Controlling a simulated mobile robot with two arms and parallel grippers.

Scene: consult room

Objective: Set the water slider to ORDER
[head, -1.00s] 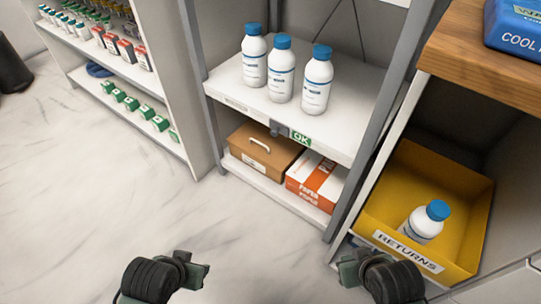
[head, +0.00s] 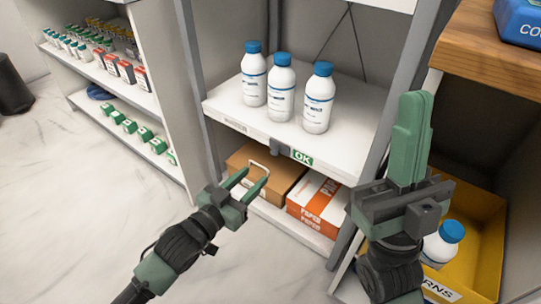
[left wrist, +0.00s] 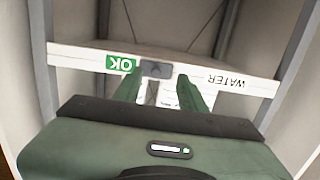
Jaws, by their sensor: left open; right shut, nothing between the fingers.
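The water slider is a dark knob (head: 279,148) on the front edge of the white shelf, just left of a green OK label (head: 303,158). No ORDER wording can be read. In the left wrist view, which is upside down, the slider knob (left wrist: 157,69) sits beside the OK label (left wrist: 120,64), with the WATER label (left wrist: 225,80) on its other side. My left gripper (head: 256,175) is open and empty, below and in front of the slider; its fingers (left wrist: 160,84) point at the knob, apparently apart from it. My right gripper (head: 418,96) is shut, empty and raised at right.
Several white bottles (head: 282,90) with blue caps stand on the shelf (head: 232,108). A brown box (head: 277,170) and an orange-white box (head: 318,204) sit below. A yellow returns bin (head: 485,225) holding a bottle is at right.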

